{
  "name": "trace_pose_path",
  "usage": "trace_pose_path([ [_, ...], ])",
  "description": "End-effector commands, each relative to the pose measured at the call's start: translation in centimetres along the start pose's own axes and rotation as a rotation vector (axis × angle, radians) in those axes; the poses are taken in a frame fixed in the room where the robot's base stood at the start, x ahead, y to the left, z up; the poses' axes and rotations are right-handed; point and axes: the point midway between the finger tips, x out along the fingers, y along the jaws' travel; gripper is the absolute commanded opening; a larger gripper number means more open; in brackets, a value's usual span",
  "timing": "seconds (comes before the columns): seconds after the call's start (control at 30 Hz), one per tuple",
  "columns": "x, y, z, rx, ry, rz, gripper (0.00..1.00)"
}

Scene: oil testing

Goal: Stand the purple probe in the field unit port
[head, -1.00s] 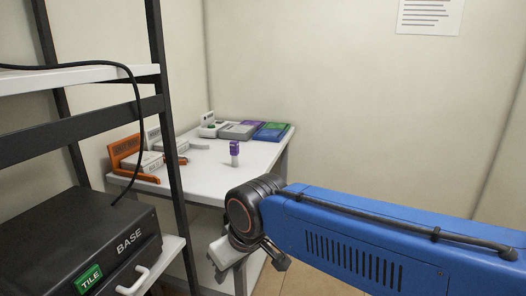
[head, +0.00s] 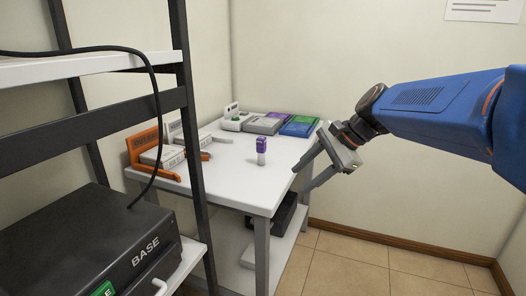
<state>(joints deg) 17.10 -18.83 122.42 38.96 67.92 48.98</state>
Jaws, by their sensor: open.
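The purple probe (head: 262,150) stands upright on the white table, with a purple top and a pale lower part. My gripper (head: 299,179) is open and empty, off the table's right edge, to the right of the probe and apart from it. Several flat units sit along the back of the table: a pale one (head: 234,122), a grey one with a purple part (head: 264,125), and a blue and green one (head: 299,126). I cannot tell which of them is the field unit, and no port is clear at this size.
The white table (head: 228,176) is clear around the probe. An orange holder (head: 146,146) with white boxes stands at its left. A dark shelf rack (head: 190,130) with a black BASE box (head: 95,243) is in the left foreground. A dark box (head: 283,212) sits under the table.

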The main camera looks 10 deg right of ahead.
Motion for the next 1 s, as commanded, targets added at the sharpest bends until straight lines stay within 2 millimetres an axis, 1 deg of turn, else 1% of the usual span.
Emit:
trace_pose_path([
  [0.03, -0.3, -2.3, -0.9, 0.105, -0.037, -0.025, 0.45],
  [0.2, -2.0, -9.1, -3.6, 0.439, -0.179, -0.102, 0.45],
  [0.3, -3.0, -12.3, -5.2, 0.595, -0.256, -0.133, 0.45],
  [0.4, -3.9, -14.6, -6.6, 0.707, -0.319, -0.154, 0.45],
  [0.5, -4.6, -16.0, -7.6, 0.779, -0.360, -0.167, 0.45],
  [0.57, -4.8, -16.5, -7.8, 0.801, -0.374, -0.170, 0.45],
  [0.67, -4.3, -17.1, -7.8, 0.817, -0.386, -0.172, 0.45],
  [0.77, -2.9, -17.4, -7.3, 0.818, -0.387, -0.169, 0.45],
  [1.0, 1.0, -18.6, -6.1, 0.817, -0.386, -0.169, 0.45],
])
